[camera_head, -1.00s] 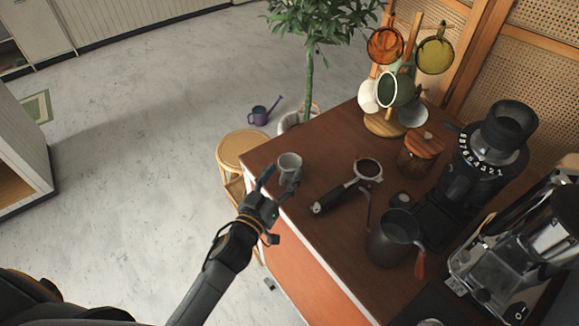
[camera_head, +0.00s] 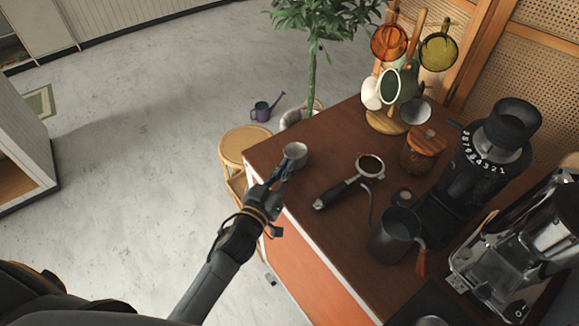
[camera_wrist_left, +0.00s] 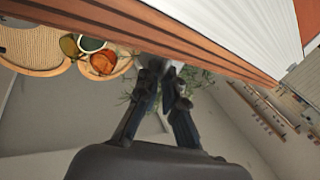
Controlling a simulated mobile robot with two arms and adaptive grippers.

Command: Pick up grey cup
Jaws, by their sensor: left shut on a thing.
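The grey cup (camera_head: 295,154) is at the left part of the brown counter top, near the counter's edge. My left gripper (camera_head: 283,172) is shut on the cup's near side, with the arm reaching in from the lower left. The cup looks upright and slightly raised, though a gap under it is hard to make out. In the left wrist view the two fingers (camera_wrist_left: 165,84) are close together, with a small pale patch of the cup (camera_wrist_left: 173,66) between their tips. My right gripper is not in view.
A portafilter (camera_head: 350,182) lies right of the cup. A dark pitcher (camera_head: 394,236), grinder (camera_head: 485,160), wooden-lidded jar (camera_head: 422,158) and mug tree (camera_head: 388,122) stand further right and back. A round stool (camera_head: 244,146) is beyond the counter's left edge.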

